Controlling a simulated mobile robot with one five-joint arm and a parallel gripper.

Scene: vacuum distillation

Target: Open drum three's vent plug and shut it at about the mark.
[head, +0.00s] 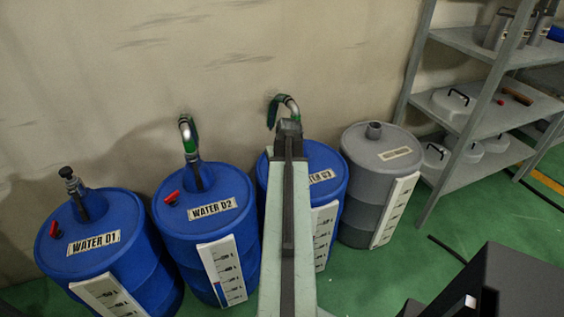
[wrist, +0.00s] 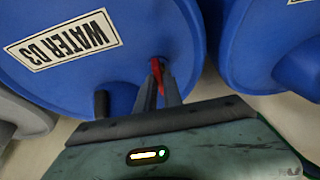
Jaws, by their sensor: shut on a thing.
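In the head view the plug and my gripper are hidden behind my arm. A white gauge strip (head: 323,236) runs down the drum's front; its level and any mark are too small to read.
A grey drum (head: 383,165) stands close on the right, then a metal shelf (head: 478,52). Green-handled hose fittings (head: 291,104) rise behind. Green floor (head: 395,268) is open in front.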

